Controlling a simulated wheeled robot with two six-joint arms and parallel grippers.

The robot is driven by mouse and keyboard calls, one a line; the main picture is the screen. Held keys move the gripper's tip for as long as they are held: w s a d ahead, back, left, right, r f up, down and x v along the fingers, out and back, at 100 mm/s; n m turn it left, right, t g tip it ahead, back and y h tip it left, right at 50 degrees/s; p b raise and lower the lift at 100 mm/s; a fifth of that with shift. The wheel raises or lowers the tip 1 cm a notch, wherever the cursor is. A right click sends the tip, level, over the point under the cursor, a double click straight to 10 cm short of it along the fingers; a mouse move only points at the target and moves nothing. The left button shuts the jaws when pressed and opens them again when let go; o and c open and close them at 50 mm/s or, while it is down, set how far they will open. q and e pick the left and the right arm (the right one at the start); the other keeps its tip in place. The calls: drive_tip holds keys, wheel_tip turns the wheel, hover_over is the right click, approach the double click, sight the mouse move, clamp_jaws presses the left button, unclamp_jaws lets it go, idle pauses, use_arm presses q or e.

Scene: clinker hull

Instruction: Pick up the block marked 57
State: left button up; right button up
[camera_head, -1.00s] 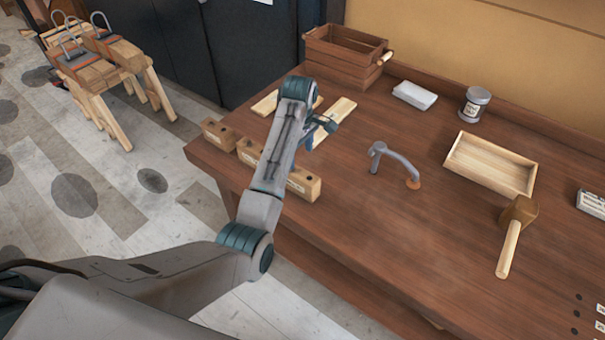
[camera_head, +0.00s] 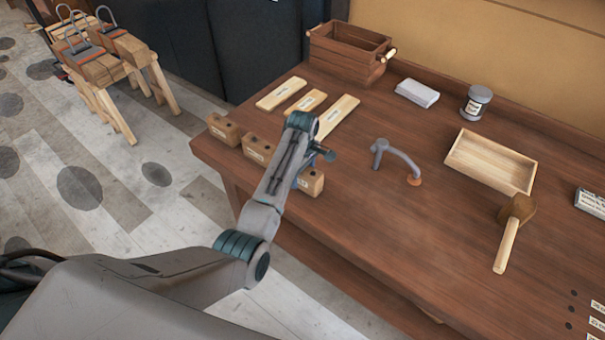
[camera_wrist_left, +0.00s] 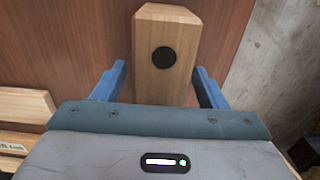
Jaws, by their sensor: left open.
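Three wooden blocks show along the near left edge of the bench: a left one (camera_head: 222,130), a middle one (camera_head: 258,148) and a right one (camera_head: 312,181) partly behind my left arm. Their labels are too small to read, so I cannot tell which is 57. My left gripper (camera_wrist_left: 160,67) is open in the left wrist view, its blue fingers on either side of a wooden block (camera_wrist_left: 184,38) with a dark round hole on top. In the head view the gripper is mostly hidden by its own arm, beside the right block. My right gripper is out of view.
Labelled wooden strips (camera_head: 338,116) lie behind the blocks. A curved grey metal holdfast (camera_head: 400,158), a mallet (camera_head: 508,240), a shallow tray (camera_head: 492,165), a tin (camera_head: 475,102) and a crate (camera_head: 348,57) stand on the bench. The front middle of the bench is clear.

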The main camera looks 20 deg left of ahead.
use_arm(q)
drive_tip(key=c, duration=1.2)
drive_tip(key=shift+w, duration=0.1)
drive_tip(key=shift+c, duration=0.3)
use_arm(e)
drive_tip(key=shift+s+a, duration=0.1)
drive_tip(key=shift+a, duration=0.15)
use_arm(q)
drive_tip(key=shift+r, duration=0.1)
